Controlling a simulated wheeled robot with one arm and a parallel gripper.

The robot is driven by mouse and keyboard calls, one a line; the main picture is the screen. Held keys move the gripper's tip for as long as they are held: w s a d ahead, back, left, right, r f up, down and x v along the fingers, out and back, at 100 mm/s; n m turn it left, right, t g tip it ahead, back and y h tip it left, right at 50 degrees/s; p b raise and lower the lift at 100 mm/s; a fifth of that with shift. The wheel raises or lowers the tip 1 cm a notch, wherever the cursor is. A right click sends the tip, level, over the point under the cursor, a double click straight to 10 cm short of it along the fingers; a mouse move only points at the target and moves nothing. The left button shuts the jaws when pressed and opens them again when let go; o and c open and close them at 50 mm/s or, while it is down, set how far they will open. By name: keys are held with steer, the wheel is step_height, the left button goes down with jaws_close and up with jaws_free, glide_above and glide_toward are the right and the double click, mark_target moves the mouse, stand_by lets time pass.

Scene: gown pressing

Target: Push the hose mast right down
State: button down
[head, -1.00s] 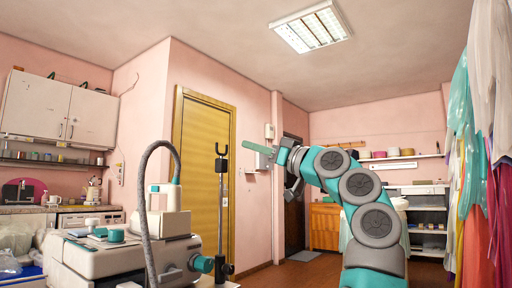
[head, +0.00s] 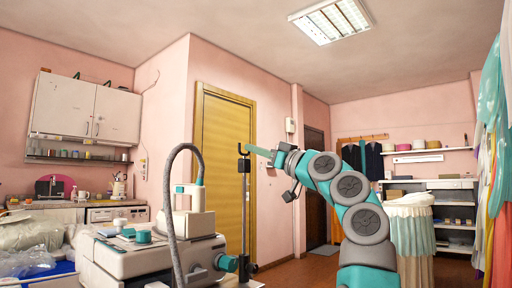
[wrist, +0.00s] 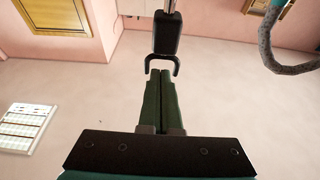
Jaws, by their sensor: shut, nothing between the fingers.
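The hose mast (head: 245,205) is a thin dark upright pole with a U-shaped fork at its top, standing beside the pressing machine. My gripper (head: 248,148) is shut and empty, level with the fork, its teal fingers pointing left at it. In the wrist view the fork (wrist: 162,58) and the mast's black upper part (wrist: 166,35) lie straight ahead of my gripper's closed fingertips (wrist: 160,72). The fingertips appear at the fork's opening, between its prongs; I cannot tell if they touch. The grey hose (head: 172,200) arches up separately, left of the mast.
The pressing machine (head: 150,262) with its teal knobs stands at the lower left. A yellow door (head: 222,165) is behind the mast. Hanging gowns (head: 490,160) are at the right edge, and a cloth-covered round stand (head: 412,240) is behind my arm.

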steer(key=shift+f, duration=0.7)
steer(key=shift+f, duration=0.1)
